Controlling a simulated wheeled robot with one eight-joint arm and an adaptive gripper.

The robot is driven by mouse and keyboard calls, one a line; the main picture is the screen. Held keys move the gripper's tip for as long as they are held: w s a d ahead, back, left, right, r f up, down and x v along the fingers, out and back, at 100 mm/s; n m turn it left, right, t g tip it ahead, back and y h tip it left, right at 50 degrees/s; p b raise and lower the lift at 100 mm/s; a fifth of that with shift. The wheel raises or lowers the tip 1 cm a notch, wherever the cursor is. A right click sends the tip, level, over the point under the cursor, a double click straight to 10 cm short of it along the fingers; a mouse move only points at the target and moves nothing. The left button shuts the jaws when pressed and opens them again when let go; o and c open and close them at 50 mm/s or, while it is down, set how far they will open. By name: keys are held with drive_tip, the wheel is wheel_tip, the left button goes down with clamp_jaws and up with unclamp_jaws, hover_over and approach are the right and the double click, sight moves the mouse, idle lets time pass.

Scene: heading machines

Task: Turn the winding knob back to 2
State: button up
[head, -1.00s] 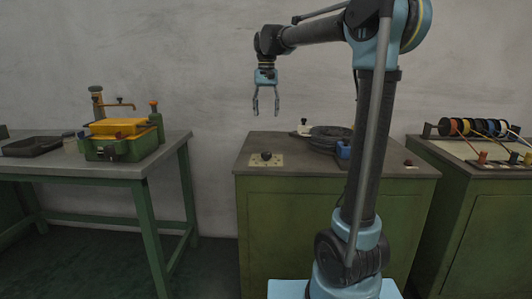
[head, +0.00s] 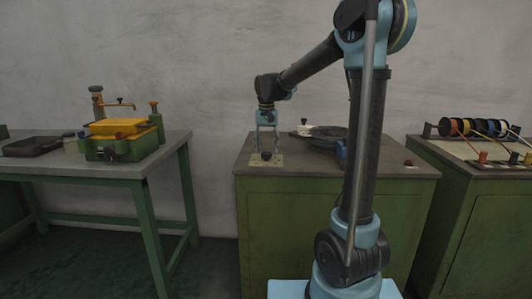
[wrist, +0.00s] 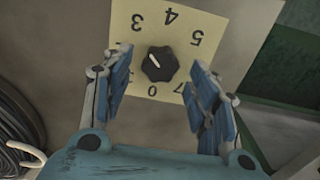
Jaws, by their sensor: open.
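The winding knob (wrist: 160,64) is a dark, ribbed round knob with a white pointer line. It sits on a cream dial plate (wrist: 200,20) with black numerals; 3, 4, 5 and 0 are readable, and the left finger partly covers the left-hand marks. The pointer aims to the upper left in the wrist view, roughly between the left-hand marks and the 3. My gripper (wrist: 160,76) is open, with one finger on each side of the knob and gaps between. In the head view, my gripper (head: 266,148) points down over the knob (head: 266,156) on the green cabinet.
The green cabinet's grey top (head: 310,170) also carries a dark round coil (head: 325,134) and a red button (head: 408,163). A green workbench (head: 150,178) with a yellow and green device (head: 122,138) stands left. Another cabinet with coloured spools (head: 472,128) stands right.

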drive_tip(key=shift+f, duration=0.95)
